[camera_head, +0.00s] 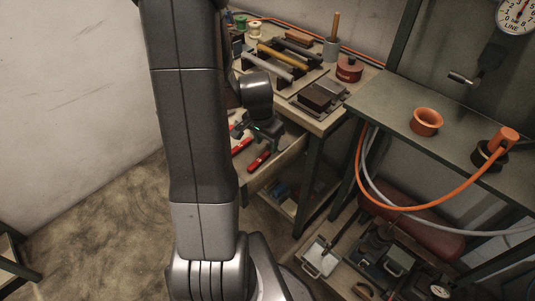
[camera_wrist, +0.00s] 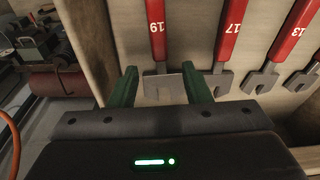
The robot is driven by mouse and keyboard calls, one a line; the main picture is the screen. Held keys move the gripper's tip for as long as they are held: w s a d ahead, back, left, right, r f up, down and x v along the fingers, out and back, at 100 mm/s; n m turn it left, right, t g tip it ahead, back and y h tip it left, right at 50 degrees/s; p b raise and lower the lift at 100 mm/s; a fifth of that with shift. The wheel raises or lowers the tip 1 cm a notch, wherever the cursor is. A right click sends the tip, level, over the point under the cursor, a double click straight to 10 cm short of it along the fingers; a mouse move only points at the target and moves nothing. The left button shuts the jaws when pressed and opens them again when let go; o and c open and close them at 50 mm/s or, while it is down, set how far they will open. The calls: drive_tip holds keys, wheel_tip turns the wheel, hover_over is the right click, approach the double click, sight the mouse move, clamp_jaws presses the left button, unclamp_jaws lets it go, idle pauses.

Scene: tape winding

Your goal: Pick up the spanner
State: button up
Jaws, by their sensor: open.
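Several red-handled spanners with grey open-ended heads lie side by side in an open drawer. In the wrist view the spanner marked 19 (camera_wrist: 157,30) has its head between the green fingertips of my gripper (camera_wrist: 160,72). The spanner marked 17 (camera_wrist: 231,30) is just right of the right finger; one marked 13 (camera_wrist: 292,30) is farther right. My gripper is open and not closed on anything. In the head view my gripper (camera_head: 268,135) is over the drawer, where red handles (camera_head: 258,160) show; my arm hides part of it.
The wooden drawer (camera_head: 280,157) is pulled out from the workbench. On the bench top are a hammer (camera_head: 276,62), a dark block (camera_head: 316,96) and a red round tin (camera_head: 349,68). A grey table (camera_head: 400,112) with an orange hose (camera_head: 430,203) stands to the right.

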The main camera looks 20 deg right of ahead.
sight(267, 151)
drive_tip(key=f, duration=0.4)
drive_tip(key=shift+w+d, duration=0.15)
drive_tip(key=shift+d, duration=0.05)
drive_tip(key=shift+c, duration=0.2)
clamp_jaws()
drive_tip(key=shift+r, duration=0.15)
